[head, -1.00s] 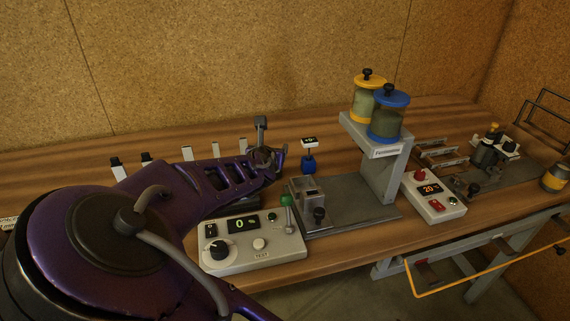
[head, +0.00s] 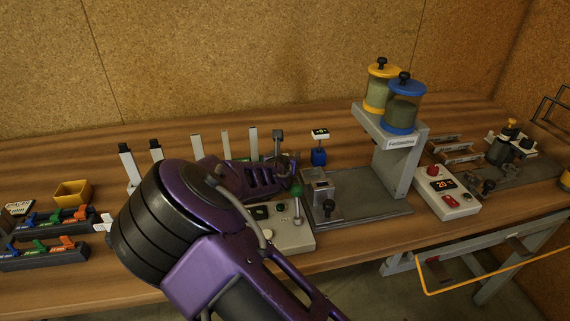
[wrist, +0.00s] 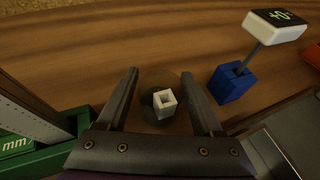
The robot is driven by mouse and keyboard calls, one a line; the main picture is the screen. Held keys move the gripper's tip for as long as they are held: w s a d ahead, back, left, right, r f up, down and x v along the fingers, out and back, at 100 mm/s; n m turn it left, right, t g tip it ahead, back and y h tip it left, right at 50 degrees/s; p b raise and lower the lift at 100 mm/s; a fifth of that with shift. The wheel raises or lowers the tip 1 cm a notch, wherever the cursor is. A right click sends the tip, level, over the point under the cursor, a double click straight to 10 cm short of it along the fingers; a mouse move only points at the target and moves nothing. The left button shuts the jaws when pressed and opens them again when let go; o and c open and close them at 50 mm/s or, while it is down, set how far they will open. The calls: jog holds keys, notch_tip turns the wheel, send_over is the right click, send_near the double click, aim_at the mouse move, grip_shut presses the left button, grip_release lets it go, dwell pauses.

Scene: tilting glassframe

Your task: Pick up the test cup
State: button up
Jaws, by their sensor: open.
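In the head view my gripper (head: 290,170) is low over the bench, behind the grey control box (head: 290,236), and the white piece is hidden there.
A blue block with a small sign (wrist: 232,82) stands just right of my right finger; it also shows in the head view (head: 318,157). A green millimetre scale (wrist: 40,145) is close on the left. The dispenser stand (head: 390,165) with two jars is farther right.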

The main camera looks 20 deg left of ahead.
jog(key=shift+w+f, duration=0.15)
jog(key=shift+w, duration=0.2)
jog(key=shift+a, duration=0.1)
grip_shut()
